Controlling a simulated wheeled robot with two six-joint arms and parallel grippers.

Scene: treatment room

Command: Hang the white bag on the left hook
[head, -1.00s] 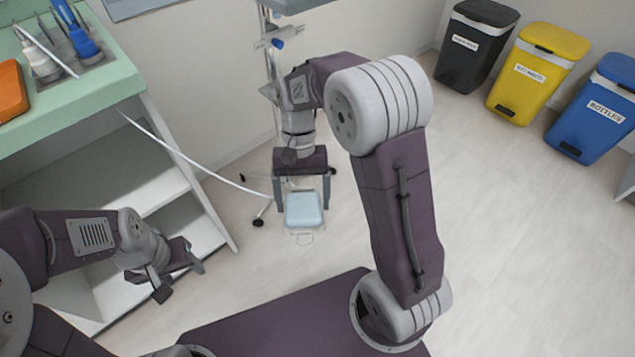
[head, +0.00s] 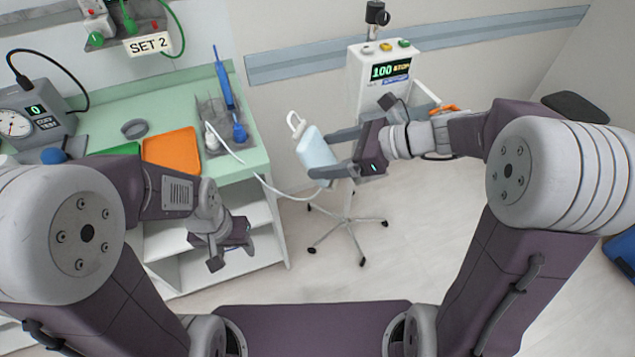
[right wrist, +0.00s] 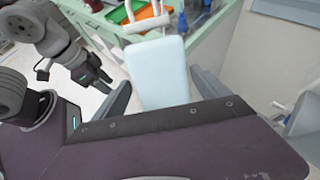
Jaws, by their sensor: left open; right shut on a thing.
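The white bag (head: 316,152), pale blue-white with a white loop handle at its upper end, is in my right gripper (head: 328,156), tilted slightly left, in front of the wheeled stand. In the right wrist view the bag (right wrist: 160,75) lies between the two grey fingers, its handle pointing away from the gripper. A thin white tube (head: 262,180) runs from the bag's lower end toward the counter. My left gripper (head: 232,256) is open and empty, low in front of the shelves. I cannot make out the left hook in either view.
A pump (head: 380,75) reading 100 is on the wheeled stand (head: 349,222), behind my right gripper. The green counter (head: 255,150) at left holds an orange tray (head: 172,149) and a rack of bottles. A wall rail (head: 290,66) runs behind.

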